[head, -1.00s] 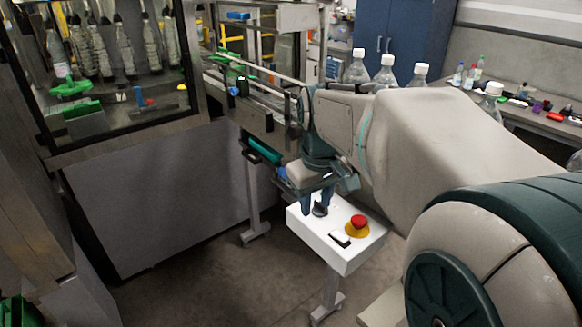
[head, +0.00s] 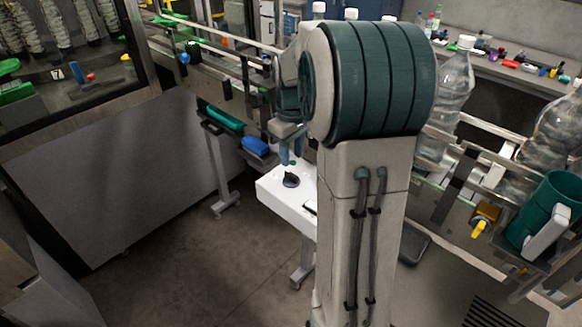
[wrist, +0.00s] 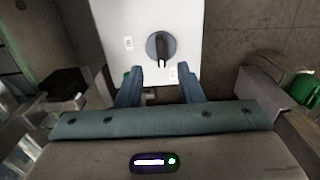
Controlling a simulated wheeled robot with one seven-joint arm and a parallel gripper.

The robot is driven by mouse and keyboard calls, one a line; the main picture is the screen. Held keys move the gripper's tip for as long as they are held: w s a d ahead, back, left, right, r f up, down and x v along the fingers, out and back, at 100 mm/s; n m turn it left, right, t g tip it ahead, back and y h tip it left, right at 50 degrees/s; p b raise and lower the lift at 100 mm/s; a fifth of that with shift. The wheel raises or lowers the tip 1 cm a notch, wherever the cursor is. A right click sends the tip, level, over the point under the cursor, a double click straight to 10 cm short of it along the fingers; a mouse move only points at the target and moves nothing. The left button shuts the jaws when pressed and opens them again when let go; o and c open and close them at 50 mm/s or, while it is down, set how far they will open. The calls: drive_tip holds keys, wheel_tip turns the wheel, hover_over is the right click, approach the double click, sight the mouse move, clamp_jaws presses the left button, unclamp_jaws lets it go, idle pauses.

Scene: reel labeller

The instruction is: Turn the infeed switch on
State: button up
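The infeed switch looks to be the black rotary knob (head: 290,180) on top of the white control box (head: 272,194). The wrist view shows the knob (wrist: 160,46) as a round dark disc with a raised handle lying along the picture's vertical and a pale mark at its lower end. My gripper (wrist: 160,73) is open and empty, its two blue-grey fingers apart. The knob lies beyond the fingertips, roughly centred between them. In the head view my gripper (head: 291,158) points down just above and behind the knob.
Small white labels (wrist: 128,43) sit beside the knob. My arm covers the box's right part in the head view. Large clear bottles (head: 456,85) stand at right.

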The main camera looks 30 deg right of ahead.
sight(291, 173)
wheel_tip(291, 173, down, 6)
drive_tip(key=shift+r+p, duration=0.1)
drive_tip(key=shift+p, duration=0.2)
clamp_jaws()
